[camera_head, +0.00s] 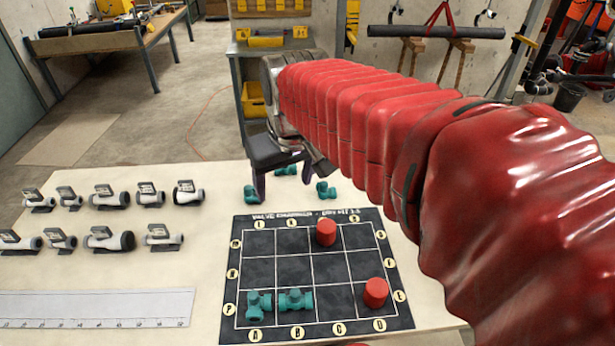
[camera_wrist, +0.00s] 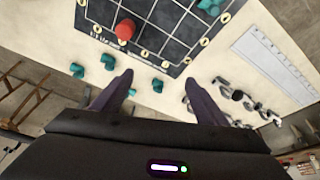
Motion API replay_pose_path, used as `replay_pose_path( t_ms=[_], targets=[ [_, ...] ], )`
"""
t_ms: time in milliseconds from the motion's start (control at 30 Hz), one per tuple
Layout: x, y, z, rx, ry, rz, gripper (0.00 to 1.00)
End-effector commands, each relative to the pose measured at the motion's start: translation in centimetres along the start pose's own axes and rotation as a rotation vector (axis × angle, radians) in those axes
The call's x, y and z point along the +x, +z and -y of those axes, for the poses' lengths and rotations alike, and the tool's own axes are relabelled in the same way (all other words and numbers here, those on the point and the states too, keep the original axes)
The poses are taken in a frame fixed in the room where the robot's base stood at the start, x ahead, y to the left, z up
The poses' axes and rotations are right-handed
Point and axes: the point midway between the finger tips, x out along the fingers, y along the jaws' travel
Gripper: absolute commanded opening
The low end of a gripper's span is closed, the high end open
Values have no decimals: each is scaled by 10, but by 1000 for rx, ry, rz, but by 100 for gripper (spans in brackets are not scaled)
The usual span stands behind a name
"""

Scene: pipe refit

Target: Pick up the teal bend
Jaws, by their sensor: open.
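Three small loose teal fittings lie on the table behind the grid board: one at the left (camera_head: 252,194), one further back (camera_head: 286,169) and one at the right (camera_head: 326,190). They are too small for me to tell surely which is the bend. My gripper (camera_head: 284,182) is open, pointing down above this area, and partly hidden behind its own arm. In the wrist view, one teal fitting (camera_wrist: 158,85) shows between the open fingertips (camera_wrist: 159,78), apart from both. Two more teal fittings, one near (camera_wrist: 107,61) and one further left (camera_wrist: 77,70), lie left of the fingers.
The dark grid board (camera_head: 262,270) holds two teal fittings, one at left (camera_head: 258,304) and one beside it (camera_head: 295,298), plus two red caps, one upper (camera_head: 326,233) and one lower (camera_head: 376,292). Several grey-white fittings (camera_head: 109,197) stand left. A ruler (camera_head: 95,308) lies in front of them.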

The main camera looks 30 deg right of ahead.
Motion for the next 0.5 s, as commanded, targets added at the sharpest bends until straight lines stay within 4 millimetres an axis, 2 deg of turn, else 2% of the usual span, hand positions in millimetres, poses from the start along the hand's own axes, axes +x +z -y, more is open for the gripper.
replay_pose_path(
  t_ms=[500],
  targets=[
    [41,-70,-56,41,15,117,67]
  ],
)
